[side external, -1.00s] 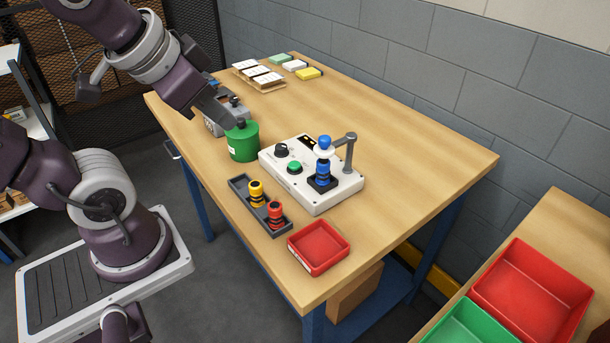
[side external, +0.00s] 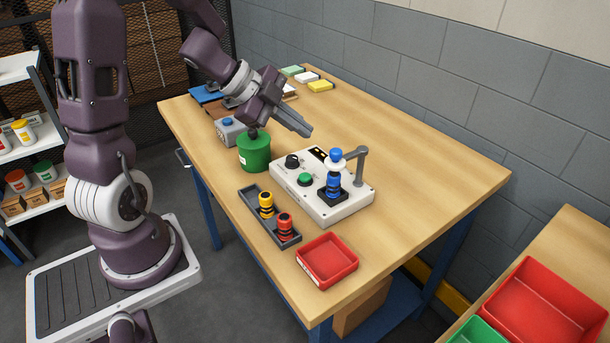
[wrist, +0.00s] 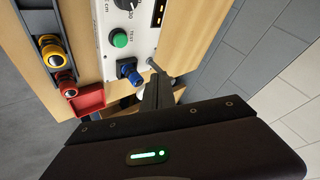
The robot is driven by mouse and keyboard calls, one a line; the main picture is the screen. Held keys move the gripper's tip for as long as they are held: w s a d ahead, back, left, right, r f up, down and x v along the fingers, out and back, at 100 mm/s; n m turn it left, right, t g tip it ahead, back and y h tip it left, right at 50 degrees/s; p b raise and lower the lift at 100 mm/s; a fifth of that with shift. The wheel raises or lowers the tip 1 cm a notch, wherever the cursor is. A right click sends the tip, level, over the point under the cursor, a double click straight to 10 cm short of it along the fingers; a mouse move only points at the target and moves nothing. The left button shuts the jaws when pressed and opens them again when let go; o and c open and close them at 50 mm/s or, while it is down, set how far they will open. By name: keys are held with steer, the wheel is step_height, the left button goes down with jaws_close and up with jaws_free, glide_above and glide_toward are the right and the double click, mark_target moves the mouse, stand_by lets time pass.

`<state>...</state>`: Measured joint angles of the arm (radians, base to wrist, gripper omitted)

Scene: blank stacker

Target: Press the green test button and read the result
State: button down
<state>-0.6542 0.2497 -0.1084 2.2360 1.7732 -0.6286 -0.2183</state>
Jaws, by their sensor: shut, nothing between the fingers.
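The white test box (side external: 345,208) stands on the wooden table, with the round green test button (side external: 305,180) on its top. The button, marked TEST, also shows in the wrist view (wrist: 119,39). A black dial (side external: 293,161) and a dark display (side external: 318,154) sit at the back of the box; the display's marks are too small to read. My gripper (side external: 308,132) is shut and empty, above the back of the box and apart from the button.
A green canister (side external: 254,154) stands left of the box. A dark tray (side external: 246,197) holds a yellow part (side external: 266,203) and a red part (side external: 285,224). A red bin (side external: 327,262) sits at the front. The table's right side is clear.

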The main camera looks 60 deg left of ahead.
mark_target(301, 176)
steer(key=shift+f, duration=0.1)
steer(key=shift+f, duration=4.3)
steer(key=shift+f, duration=0.15)
steer(key=shift+f, duration=0.25)
steer(key=shift+f, duration=0.45)
steer(key=shift+r, duration=0.85)
steer(key=shift+r, duration=2.5)
